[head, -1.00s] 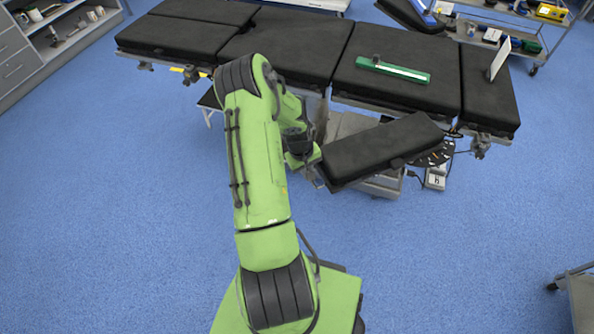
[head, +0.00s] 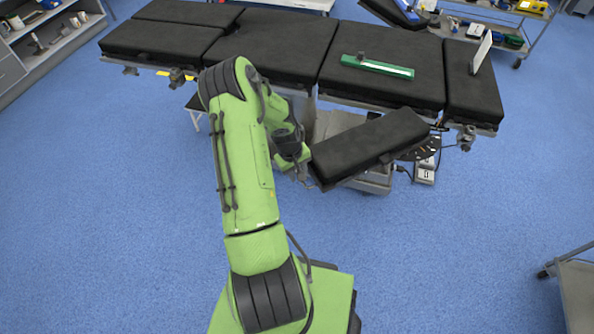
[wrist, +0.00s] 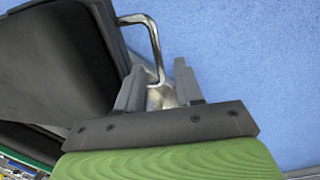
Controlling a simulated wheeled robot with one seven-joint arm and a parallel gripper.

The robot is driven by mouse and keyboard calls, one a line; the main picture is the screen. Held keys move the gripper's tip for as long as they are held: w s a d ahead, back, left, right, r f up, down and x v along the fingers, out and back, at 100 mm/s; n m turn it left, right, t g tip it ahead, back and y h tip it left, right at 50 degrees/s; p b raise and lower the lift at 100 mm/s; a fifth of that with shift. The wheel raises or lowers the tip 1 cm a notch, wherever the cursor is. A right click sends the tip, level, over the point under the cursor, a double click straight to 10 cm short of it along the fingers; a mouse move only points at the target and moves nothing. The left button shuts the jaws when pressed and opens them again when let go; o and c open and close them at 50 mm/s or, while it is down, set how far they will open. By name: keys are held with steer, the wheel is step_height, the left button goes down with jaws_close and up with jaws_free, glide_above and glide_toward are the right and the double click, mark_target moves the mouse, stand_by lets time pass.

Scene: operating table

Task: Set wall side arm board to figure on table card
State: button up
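A black padded arm board (head: 368,146) juts out at a slant from the near side of the operating table (head: 283,42). Its dark underside or edge (wrist: 60,60) fills the left of the wrist view, with a bent metal handle (wrist: 154,40) beside it. My gripper (wrist: 158,80) has its two grey fingers apart, with the lower end of the handle between them; firm contact cannot be seen. In the head view my gripper is hidden behind my arm at the board's left end. A white card (head: 482,52) stands on the table's right end; its figure is unreadable.
A green bar with a white scale (head: 377,66) lies on the table pad. A dark dial-like plate (head: 424,147) and a small box (head: 425,171) sit right of the board. A cart (head: 573,285) stands at the right edge. Blue floor in front is clear.

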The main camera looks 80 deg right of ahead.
step_height(320, 180, up, 16)
steer(key=w+a+p, duration=0.2)
steer(key=p, duration=0.1)
steer(key=shift+f, duration=0.25)
